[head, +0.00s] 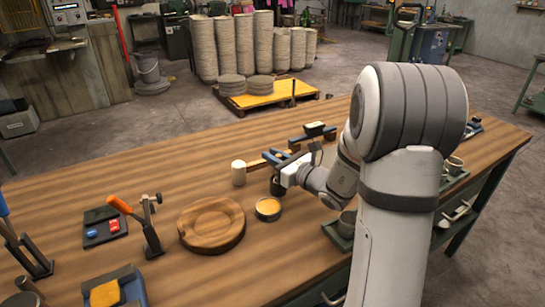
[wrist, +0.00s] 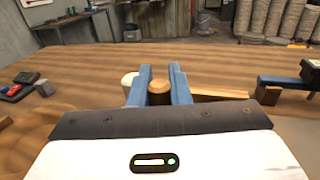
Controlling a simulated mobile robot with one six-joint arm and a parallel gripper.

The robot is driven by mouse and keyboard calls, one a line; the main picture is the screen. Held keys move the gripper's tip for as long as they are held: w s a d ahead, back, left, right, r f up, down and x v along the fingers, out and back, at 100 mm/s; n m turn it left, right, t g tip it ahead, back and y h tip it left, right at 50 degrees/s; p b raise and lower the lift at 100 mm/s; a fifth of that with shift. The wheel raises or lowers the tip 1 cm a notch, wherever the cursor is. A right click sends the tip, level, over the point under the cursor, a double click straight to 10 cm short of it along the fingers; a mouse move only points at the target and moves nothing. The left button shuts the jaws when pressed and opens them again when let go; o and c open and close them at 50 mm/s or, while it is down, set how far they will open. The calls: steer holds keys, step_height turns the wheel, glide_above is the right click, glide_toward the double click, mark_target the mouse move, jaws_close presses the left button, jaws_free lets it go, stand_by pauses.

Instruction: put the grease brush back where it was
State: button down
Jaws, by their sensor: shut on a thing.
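My gripper (head: 278,165) reaches left over the middle of the workbench. Its blue fingers (wrist: 155,76) are closed around an upright short piece with a round wooden top and a dark lower part, which looks like the grease brush (wrist: 158,87). In the head view only the dark part of the brush (head: 276,187) shows under the fingers; whether it touches the bench is not clear. A round tin with yellow-orange grease (head: 268,208) stands just in front of it. A round wooden turning board (head: 212,224) lies left of the tin.
A white-headed mallet (head: 238,173) is close left of my gripper, its wooden handle running behind it.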

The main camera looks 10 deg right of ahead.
steer(key=shift+f, duration=0.15)
steer(key=c, duration=1.3)
jaws_free()
steer(key=shift+c, duration=0.2)
